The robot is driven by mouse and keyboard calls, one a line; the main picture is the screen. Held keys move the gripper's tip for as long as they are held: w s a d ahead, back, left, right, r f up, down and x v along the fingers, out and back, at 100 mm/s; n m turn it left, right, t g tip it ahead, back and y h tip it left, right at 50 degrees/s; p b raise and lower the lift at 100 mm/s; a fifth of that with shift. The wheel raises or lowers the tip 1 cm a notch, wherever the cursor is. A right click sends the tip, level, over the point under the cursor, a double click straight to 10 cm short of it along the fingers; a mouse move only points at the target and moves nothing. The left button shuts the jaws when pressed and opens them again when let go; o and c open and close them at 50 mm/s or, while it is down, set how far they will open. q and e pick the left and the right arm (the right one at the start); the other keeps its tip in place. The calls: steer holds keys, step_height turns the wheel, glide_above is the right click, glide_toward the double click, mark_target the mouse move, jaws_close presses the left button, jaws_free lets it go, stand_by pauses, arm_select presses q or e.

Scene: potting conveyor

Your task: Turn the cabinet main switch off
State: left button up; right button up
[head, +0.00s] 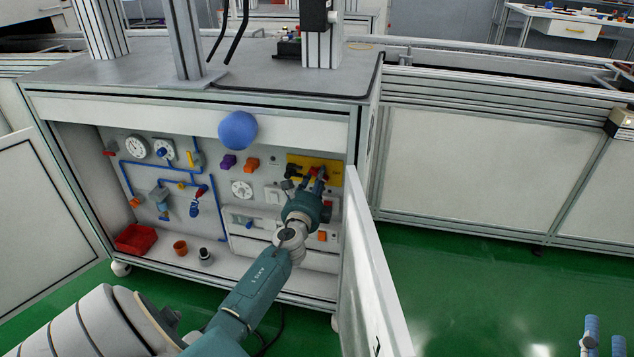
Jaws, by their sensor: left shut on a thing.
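The cabinet main switch (316,172) has a red handle on a yellow plate (330,174), at the upper right of the panel inside the open cabinet. My left gripper (313,180) reaches into the cabinet and is shut on the red handle. Its fingers and wrist cover much of the handle, so the exact angle of the handle cannot be told. Two teal parts (591,336) at the bottom right corner seem to belong to my right arm.
The right cabinet door (372,270) stands open close beside my left arm. The left door (40,200) is open too. Dials, valves and blue pipes line the panel's left. A blue ball (238,130) shows above.

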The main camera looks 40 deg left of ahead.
arm_select(q)
steer(key=n, duration=0.5)
steer(key=shift+s+f+n+b, duration=0.1)
steer(key=shift+f+n+b, duration=0.3)
arm_select(e)
steer(key=r+t, duration=0.1)
steer(key=s+r, duration=0.1)
steer(key=r, duration=0.1)
steer(key=r+t+y, duration=0.1)
steer(key=r, duration=0.1)
steer(key=shift+s+a+r+t, duration=0.1)
steer(key=shift+s+a+t, duration=0.05)
steer(key=shift+s+t, duration=0.2)
steer(key=shift+s, duration=0.1)
arm_select(q)
steer(key=o, duration=1)
steer(key=shift+c, duration=0.2)
arm_select(e)
steer(key=shift+a, duration=0.1)
arm_select(q)
steer(key=shift+r, duration=0.2)
arm_select(e)
steer(key=shift+r, duration=0.15)
arm_select(q)
steer(key=shift+d, duration=0.1)
steer(key=v, duration=1.2)
